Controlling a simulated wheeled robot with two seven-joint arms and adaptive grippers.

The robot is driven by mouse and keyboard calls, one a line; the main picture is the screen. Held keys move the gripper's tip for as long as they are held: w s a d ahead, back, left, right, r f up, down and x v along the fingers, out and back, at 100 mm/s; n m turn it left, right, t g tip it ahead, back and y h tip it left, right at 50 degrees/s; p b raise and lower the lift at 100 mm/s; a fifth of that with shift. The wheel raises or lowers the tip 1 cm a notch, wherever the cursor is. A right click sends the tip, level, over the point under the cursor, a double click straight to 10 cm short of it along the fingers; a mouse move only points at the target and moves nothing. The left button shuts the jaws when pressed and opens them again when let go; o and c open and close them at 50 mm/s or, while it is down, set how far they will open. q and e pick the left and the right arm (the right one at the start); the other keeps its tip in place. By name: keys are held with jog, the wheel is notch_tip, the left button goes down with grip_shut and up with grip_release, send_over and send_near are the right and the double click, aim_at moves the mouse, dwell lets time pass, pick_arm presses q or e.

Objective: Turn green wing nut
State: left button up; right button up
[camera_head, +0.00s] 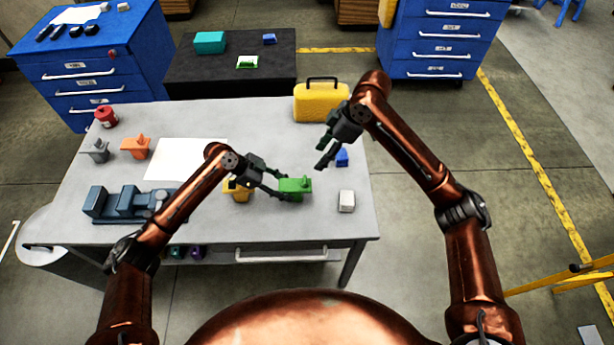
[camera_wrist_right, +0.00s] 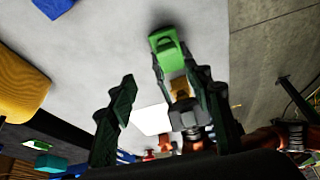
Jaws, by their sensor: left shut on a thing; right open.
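The green block with the green wing nut on top (camera_head: 295,186) is on the grey table near its front, right of centre. It also shows in the right wrist view (camera_wrist_right: 171,55), beyond the fingers. My left gripper (camera_head: 281,189) reaches it from the left and is shut on the green block; the exact finger contact is partly hidden. My right gripper (camera_head: 323,157) is open and empty, above the table, behind and right of the green block. Its two spread fingers show in the right wrist view (camera_wrist_right: 166,85).
A yellow case (camera_head: 321,103) stands at the back right of the table. A small blue block (camera_head: 342,158) and a white block (camera_head: 346,201) lie near the right edge. A yellow-orange block (camera_head: 237,192) is left of the green block. Orange (camera_head: 136,148) and grey (camera_head: 96,152) blocks stand left.

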aim_at(305, 179)
jog(key=shift+n, duration=0.5)
jog(key=x, duration=0.3)
jog(key=s+x, duration=0.1)
jog(key=x, duration=0.7)
jog(key=shift+s+a+f, duration=0.1)
jog(key=shift+s+f, duration=0.05)
jog(key=c, duration=1.1)
jog(key=shift+c, duration=0.2)
